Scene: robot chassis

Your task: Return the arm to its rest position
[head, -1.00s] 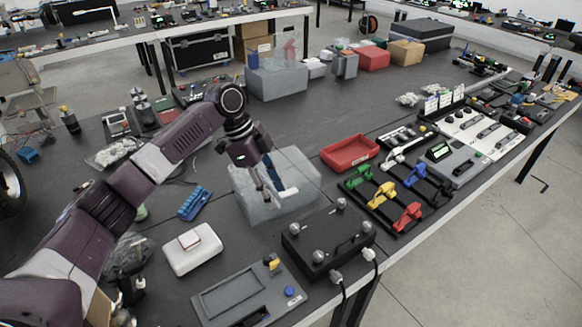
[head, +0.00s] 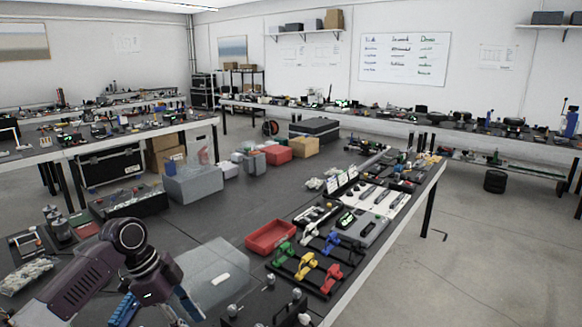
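My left arm comes in from the lower left, purple and dark. Its gripper (head: 188,303) points down near the bottom edge, at the near left side of a pale grey box (head: 222,252) on the dark table. A small white piece (head: 220,279) shows in the box, apart from the gripper. My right gripper is not in view.
A red tray (head: 270,237) and a rack with green, yellow, red and blue clamps (head: 306,266) stand to the right. The table's middle is bare (head: 245,205).

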